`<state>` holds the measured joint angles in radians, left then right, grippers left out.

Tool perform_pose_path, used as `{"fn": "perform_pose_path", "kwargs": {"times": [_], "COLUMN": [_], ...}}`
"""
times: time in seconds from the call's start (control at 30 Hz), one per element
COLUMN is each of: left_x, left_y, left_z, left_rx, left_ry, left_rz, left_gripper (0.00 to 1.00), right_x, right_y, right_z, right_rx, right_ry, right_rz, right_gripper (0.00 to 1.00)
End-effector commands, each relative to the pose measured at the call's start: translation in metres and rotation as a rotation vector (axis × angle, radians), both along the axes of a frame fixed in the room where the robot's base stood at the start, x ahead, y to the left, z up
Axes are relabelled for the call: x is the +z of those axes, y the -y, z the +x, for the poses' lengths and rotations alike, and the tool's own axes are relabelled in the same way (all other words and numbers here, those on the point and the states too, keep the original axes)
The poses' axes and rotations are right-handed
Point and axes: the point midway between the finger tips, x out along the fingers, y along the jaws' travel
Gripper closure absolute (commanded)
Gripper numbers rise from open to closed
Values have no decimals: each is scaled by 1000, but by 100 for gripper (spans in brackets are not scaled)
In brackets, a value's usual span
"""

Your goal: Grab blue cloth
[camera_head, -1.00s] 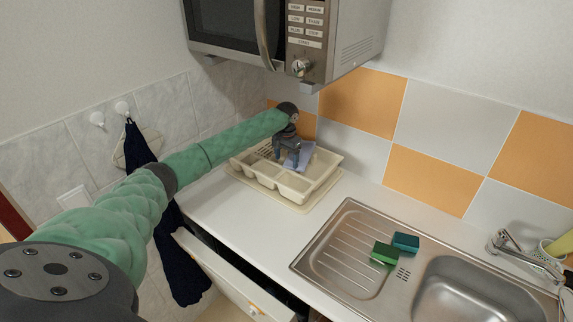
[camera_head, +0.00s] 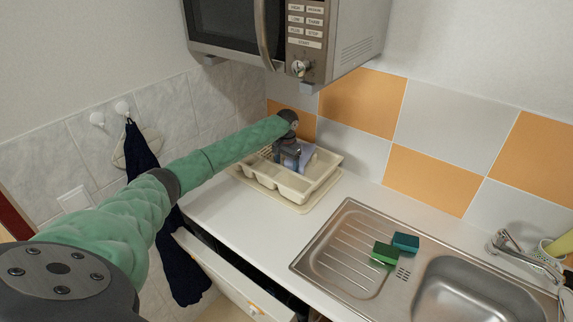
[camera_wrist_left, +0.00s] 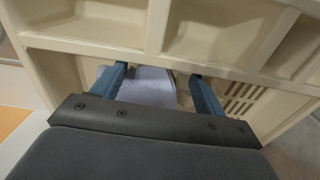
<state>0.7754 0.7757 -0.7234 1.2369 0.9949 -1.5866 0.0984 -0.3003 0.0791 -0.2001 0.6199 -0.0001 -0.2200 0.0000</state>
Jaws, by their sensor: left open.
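The pale blue cloth (camera_head: 307,155) lies in the cream dish rack (camera_head: 325,178) at the back of the counter, partly hidden by my left gripper. My left gripper (camera_head: 288,166) points down into the rack. In the left wrist view the gripper (camera_wrist_left: 157,75) is open, with the cloth (camera_wrist_left: 148,88) showing between its two blue-grey fingers. The left finger overlaps the cloth's edge in the picture; I cannot tell whether it touches. The lower part of the cloth is hidden behind the gripper body. My right gripper is not in view.
An open drawer (camera_head: 225,275) is below the counter. A dark navy cloth (camera_head: 180,265) hangs at the left wall.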

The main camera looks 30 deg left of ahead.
Motion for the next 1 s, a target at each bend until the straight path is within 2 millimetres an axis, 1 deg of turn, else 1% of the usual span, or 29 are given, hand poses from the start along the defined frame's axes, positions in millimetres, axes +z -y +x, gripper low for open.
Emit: {"fn": "perform_pose_path", "kwargs": {"times": [0.33,1.0], "left_x": [-2,-2], "left_y": [0,0], "left_z": [0,0], "left_rx": [0,0], "left_ry": [0,0], "left_rz": [0,1], "left_gripper": [28,94], "right_x": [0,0], "right_y": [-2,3], "right_z": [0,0], "right_rx": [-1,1], "right_ry": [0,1], "right_rz": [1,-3], "right_gripper": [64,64]}}
